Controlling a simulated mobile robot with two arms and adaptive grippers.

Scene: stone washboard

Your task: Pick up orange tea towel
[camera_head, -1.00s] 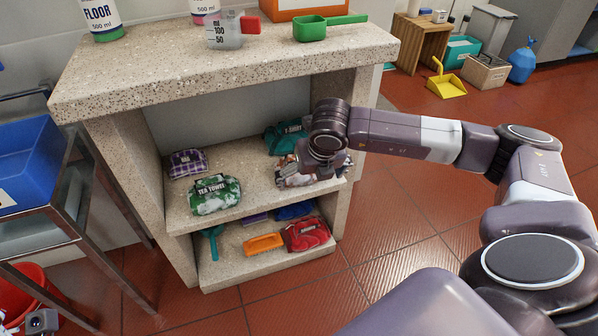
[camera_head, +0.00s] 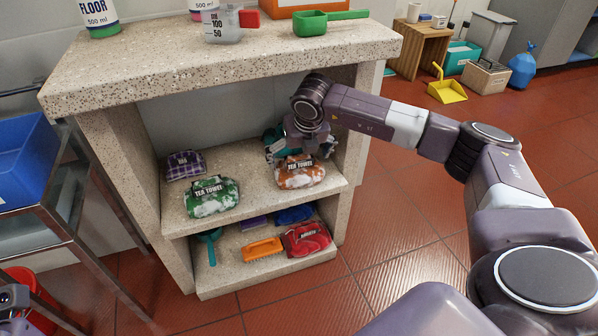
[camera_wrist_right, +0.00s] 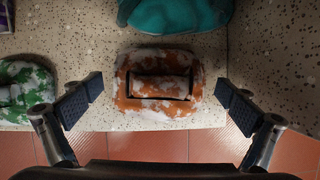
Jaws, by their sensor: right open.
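The orange and white tea towel (camera_head: 299,173) lies folded on the right of the stone unit's middle shelf, its "TEA TOWEL" label facing forward. In the right wrist view the orange tea towel (camera_wrist_right: 158,84) lies near the shelf's front edge, ahead of the jaws and centred between them. My right gripper (camera_head: 300,151) is above and slightly behind the towel's label in the head view, partly hidden by its own wrist. In the wrist view my right gripper (camera_wrist_right: 158,102) is open and empty, with one finger on each side. My left gripper cannot be made out.
A green tea towel (camera_head: 212,197) lies left on the same shelf. A teal cloth (camera_wrist_right: 176,12) lies behind the orange towel. The shelf's side wall (camera_head: 343,150) stands close on the right, and the stone top (camera_head: 250,60) overhangs the shelves.

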